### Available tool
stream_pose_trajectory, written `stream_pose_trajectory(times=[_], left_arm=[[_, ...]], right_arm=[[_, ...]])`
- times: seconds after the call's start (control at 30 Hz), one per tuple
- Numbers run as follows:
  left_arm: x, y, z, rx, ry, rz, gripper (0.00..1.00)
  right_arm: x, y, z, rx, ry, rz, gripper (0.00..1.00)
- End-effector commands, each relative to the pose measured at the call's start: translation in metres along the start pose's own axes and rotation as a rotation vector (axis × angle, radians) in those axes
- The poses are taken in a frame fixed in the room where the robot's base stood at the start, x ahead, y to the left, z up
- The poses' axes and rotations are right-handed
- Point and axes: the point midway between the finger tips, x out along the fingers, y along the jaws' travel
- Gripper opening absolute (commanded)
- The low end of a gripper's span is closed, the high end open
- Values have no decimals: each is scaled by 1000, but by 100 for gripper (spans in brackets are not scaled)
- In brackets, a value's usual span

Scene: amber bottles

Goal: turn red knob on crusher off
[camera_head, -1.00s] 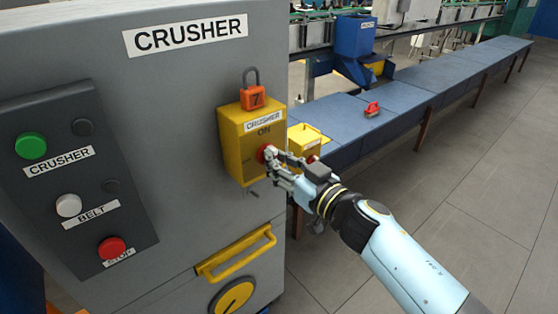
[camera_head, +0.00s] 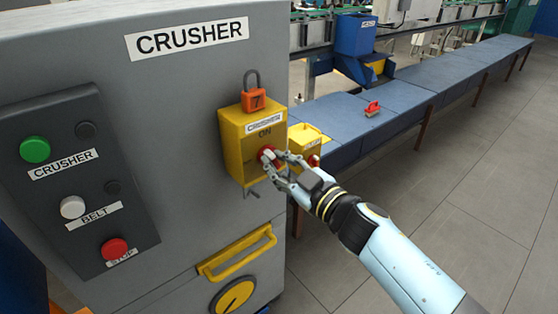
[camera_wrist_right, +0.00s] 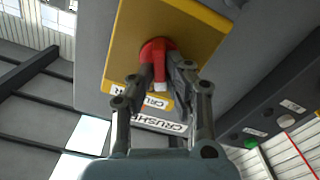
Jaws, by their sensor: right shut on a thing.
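The grey crusher cabinet (camera_head: 190,100) fills the left of the head view. On its face is a yellow switch box (camera_head: 234,128) labelled CRUSHER, with ON printed above a red knob (camera_head: 265,157). My right gripper (camera_head: 269,161) is at the box, shut on the red knob. In the right wrist view the fingers (camera_wrist_right: 158,85) sit on both sides of the red knob (camera_wrist_right: 156,52), in front of the yellow plate (camera_wrist_right: 193,30). The fingers partly hide the knob and the lower box. My left gripper is not in view.
An orange padlock (camera_head: 254,98) rests on top of the box. A dark panel (camera_head: 85,155) with green, white and red buttons is at the left. A yellow handle (camera_head: 236,254) is below. Another yellow box (camera_head: 303,140) and a blue bench (camera_head: 350,125) lie behind the gripper.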

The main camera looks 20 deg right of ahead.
Motion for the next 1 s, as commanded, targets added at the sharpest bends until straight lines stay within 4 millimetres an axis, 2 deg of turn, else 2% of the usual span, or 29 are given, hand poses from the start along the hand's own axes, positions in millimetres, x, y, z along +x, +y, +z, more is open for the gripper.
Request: stream_pose_trajectory(times=[1.0], left_arm=[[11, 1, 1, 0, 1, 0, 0]], right_arm=[[0, -5, 4, -926, 0, -1, 0]])
